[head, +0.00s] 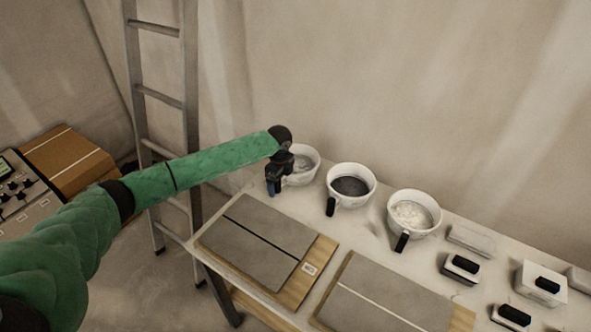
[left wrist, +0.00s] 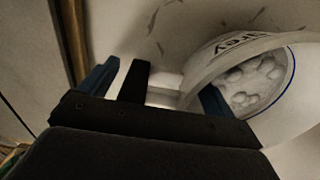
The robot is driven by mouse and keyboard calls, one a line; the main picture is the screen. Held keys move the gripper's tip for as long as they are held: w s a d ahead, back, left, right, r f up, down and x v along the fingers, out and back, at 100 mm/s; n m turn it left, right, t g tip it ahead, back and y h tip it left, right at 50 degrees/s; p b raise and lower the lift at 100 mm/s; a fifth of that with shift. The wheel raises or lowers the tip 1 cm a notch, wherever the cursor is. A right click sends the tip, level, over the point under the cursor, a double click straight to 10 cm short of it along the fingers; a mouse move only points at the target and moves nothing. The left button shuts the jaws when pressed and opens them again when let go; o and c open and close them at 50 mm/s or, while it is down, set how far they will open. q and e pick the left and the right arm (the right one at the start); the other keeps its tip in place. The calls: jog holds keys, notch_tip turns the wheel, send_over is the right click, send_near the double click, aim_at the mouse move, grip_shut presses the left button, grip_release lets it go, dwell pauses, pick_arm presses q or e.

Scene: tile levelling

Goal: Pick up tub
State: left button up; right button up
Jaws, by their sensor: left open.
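Three white tubs with black handles stand along the back of the table. The left tub (head: 305,163) holds grey material, the middle tub (head: 351,184) dark material, and the right tub (head: 414,213) white material. My left gripper (head: 273,186) is open at the left side of the left tub. In the left wrist view this tub (left wrist: 285,100) bears partly cut-off lettering ending in "rey". Its black handle (left wrist: 135,82) stands between the two blue-tipped fingers of the gripper (left wrist: 155,92), with a visible gap to the left finger. My right gripper is not in view.
The table (head: 375,240) carries two boards with grey tiles, a left one (head: 255,240) and a right one (head: 375,295). Several small blocks with black grips, one of them here (head: 461,267), lie at the right. A ladder (head: 160,95) stands behind my left arm.

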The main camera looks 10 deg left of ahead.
pick_arm(q)
jog(key=c, duration=1.6)
jog(key=shift+c, duration=0.7)
